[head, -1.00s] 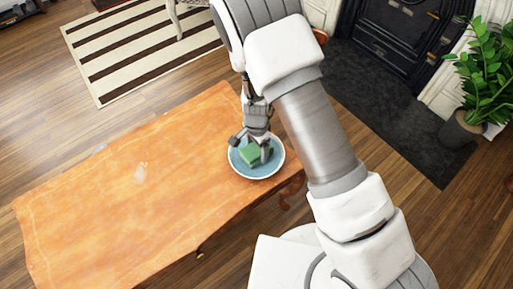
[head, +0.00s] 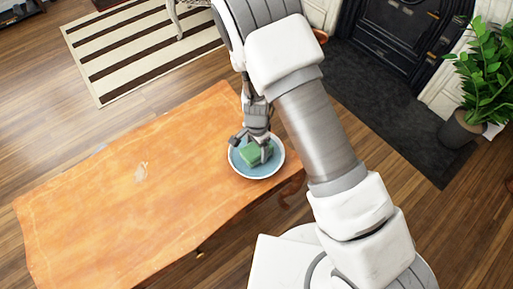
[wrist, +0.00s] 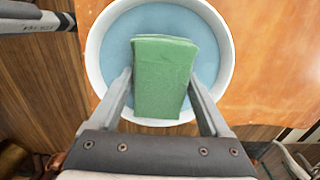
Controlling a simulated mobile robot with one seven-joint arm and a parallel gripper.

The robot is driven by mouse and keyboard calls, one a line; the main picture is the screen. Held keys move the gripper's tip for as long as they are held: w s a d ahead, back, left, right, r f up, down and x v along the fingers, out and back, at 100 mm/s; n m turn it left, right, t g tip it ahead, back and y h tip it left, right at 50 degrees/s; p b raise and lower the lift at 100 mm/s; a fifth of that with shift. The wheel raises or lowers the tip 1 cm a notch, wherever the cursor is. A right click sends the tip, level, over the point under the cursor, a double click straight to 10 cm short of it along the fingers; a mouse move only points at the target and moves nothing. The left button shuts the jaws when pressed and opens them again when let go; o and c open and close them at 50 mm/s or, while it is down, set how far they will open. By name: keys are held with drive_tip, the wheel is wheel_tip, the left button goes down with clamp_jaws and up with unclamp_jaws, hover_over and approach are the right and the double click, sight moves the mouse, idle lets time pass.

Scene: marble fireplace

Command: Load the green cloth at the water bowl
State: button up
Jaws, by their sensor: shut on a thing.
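The green cloth (wrist: 163,80) is a folded block between the fingers of my gripper (wrist: 160,88) in the wrist view. My gripper is shut on it. The water bowl (wrist: 226,50) is white-rimmed with blue water inside, and the cloth is over or in that water; its exact depth cannot be told. In the head view, the bowl (head: 272,170) stands at the right end of the wooden table, with the green cloth (head: 256,155) inside its outline and my gripper (head: 253,142) above it. The gripper partly hides the cloth there.
The orange wooden table (head: 120,210) is mostly bare, with a pale smudge (head: 141,172) on its left half. A striped rug (head: 140,45) lies behind it. A potted plant (head: 478,85) and a dark fireplace (head: 390,35) are at the right.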

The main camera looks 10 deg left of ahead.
sight(257, 148)
wheel_tip(257, 148, up, 7)
drive_tip(key=p, duration=0.6)
idle(0.9)
drive_tip(key=w+d+r+n, duration=0.4)
drive_tip(key=w+d+r, duration=0.3)
drive_tip(key=d+r, duration=0.45)
drive_tip(key=s+d+r+n+p, duration=0.1)
drive_tip(key=d+r+n+p, duration=0.1)
drive_tip(key=d+r+p, duration=0.4)
drive_tip(key=d+r+n+p, duration=0.2)
drive_tip(key=d+r+p, duration=0.4)
drive_tip(key=r+p, duration=0.4)
wheel_tip(257, 148, up, 4)
drive_tip(key=shift+s, duration=0.4)
